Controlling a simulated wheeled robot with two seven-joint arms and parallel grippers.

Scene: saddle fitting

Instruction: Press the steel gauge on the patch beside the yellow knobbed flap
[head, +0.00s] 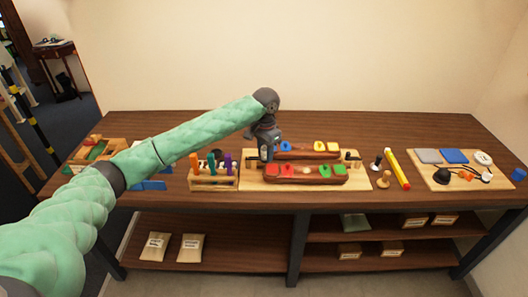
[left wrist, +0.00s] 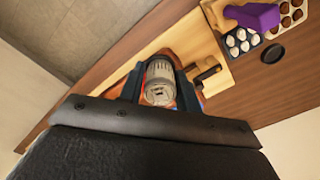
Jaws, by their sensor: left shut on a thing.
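My left gripper (head: 266,150) is over the left end of the light wooden board in the head view. In the left wrist view it (left wrist: 158,92) is shut on a grey ribbed cylinder, the steel gauge (left wrist: 158,78). The gauge's lower end is hidden, so contact with what lies under it cannot be told; orange and brown show around it. Yellow flaps (head: 326,147) are on the right of the back brown saddle piece (head: 300,155), with a blue flap (head: 285,146) at its left. The front saddle piece (head: 305,180) carries red flaps (head: 279,170) and green flaps (head: 332,170).
A wooden rack (head: 214,183) with orange, green and purple handles stands left of the board (head: 358,183). Right of it are stamp-like tools (head: 384,180) and a yellow rod (head: 397,168). A tray (head: 475,183) with pads lies far right.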

